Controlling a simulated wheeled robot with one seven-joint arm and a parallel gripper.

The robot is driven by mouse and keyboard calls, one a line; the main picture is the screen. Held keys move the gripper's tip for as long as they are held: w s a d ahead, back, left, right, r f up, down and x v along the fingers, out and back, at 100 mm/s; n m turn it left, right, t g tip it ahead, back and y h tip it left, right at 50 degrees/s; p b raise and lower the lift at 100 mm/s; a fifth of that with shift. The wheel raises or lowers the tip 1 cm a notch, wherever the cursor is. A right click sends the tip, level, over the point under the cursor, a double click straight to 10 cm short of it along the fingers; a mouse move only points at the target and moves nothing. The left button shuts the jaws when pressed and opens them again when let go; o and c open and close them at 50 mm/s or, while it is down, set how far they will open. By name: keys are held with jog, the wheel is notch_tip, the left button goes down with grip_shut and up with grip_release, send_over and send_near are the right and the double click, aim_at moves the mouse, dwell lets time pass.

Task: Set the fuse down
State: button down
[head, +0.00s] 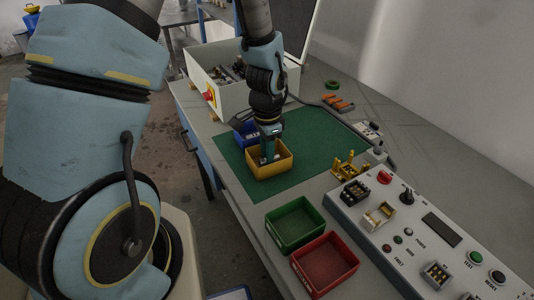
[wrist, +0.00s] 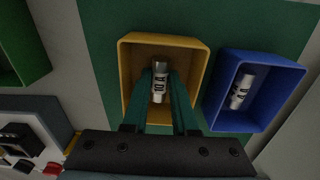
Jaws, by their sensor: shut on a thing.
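The fuse (wrist: 160,82), a small white cylinder with silver ends and dark lettering, is between the fingers of my gripper (wrist: 160,88) in the wrist view. My gripper is shut on it, with the fingers reaching into the yellow bin (wrist: 205,58). In the head view my gripper (head: 268,154) points down into the yellow bin (head: 271,172) on the green mat. I cannot tell whether the fuse touches the bin floor. Another fuse (wrist: 240,92) lies in the blue bin (wrist: 288,66), right beside the yellow bin in the wrist view.
A green bin (head: 295,226) and a red bin (head: 326,265) stand toward the front. A control panel (head: 425,240) lies to the right, with a yellow fixture (head: 350,168) behind it. A white box (head: 222,92) stands at the back. The green mat (head: 325,130) is clear right of the yellow bin.

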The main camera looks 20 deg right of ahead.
jog(key=shift+f, duration=0.2)
jog(key=shift+f, duration=0.15)
jog(key=c, duration=0.7)
grip_release()
notch_tip(320, 180, up, 12)
jog(key=r+b, duration=0.1)
jog(key=b, duration=0.1)
jog(key=w+a+r+n+t, duration=0.1)
jog(key=a+n, duration=1.4)
jog(key=a, duration=1)
jog(key=shift+w+r+n+t, duration=0.15)
jog(key=shift+r+n+t, duration=0.15)
jog(key=shift+r, duration=0.05)
